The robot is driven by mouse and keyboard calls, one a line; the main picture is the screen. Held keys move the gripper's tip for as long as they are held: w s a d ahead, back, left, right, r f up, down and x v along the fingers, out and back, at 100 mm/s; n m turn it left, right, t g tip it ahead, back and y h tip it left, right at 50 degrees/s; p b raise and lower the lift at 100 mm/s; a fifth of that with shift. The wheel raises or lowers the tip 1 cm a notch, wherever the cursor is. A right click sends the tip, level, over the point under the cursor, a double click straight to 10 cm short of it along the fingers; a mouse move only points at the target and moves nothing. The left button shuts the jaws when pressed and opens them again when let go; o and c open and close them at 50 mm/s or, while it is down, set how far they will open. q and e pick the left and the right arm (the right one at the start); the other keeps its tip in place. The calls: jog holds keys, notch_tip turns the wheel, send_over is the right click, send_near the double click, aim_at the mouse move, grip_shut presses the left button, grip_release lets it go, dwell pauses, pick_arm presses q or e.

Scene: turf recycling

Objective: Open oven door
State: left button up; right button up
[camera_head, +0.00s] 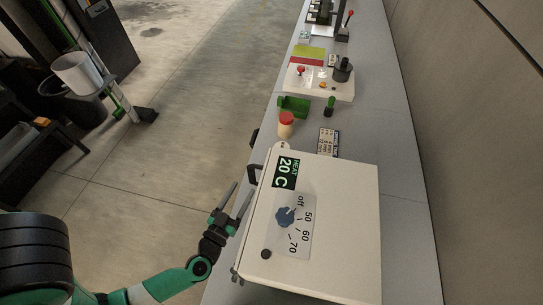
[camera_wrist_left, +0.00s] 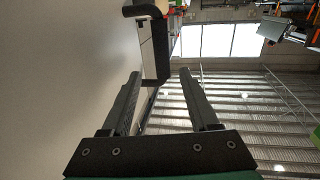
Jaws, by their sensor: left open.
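The oven (camera_head: 340,215) is a white box on the grey bench, with a "HEAT 20 C" display (camera_head: 286,172) and a dial (camera_head: 285,217) on top. Its door faces left and looks shut. A dark handle (camera_head: 253,175) sticks out from the door's far part. My left gripper (camera_head: 242,188) is open beside the door, just short of the handle. In the left wrist view, the gripper (camera_wrist_left: 161,72) shows its fingers apart, with the handle (camera_wrist_left: 155,45) ahead and its near end appearing between the fingertips. I cannot tell whether they touch. The grey door face (camera_wrist_left: 60,60) fills the left side.
Beyond the oven on the bench stand a red-capped jar (camera_head: 286,126), a green holder (camera_head: 294,106) and a white control box (camera_head: 320,84). A wall runs along the right. The floor left of the bench is open, with a white bucket (camera_head: 77,73) farther left.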

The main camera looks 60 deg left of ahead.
aim_at(255, 165)
pick_arm(q)
jog(key=b+x, duration=0.2)
jog(key=x, duration=0.9)
jog(key=shift+a, duration=0.2)
pick_arm(e)
jog(key=shift+s+f, duration=0.15)
jog(key=shift+f, duration=0.35)
jog(key=shift+s+f, duration=0.15)
jog(key=shift+f, duration=0.35)
pick_arm(q)
jog(key=shift+s, duration=0.1)
grip_shut()
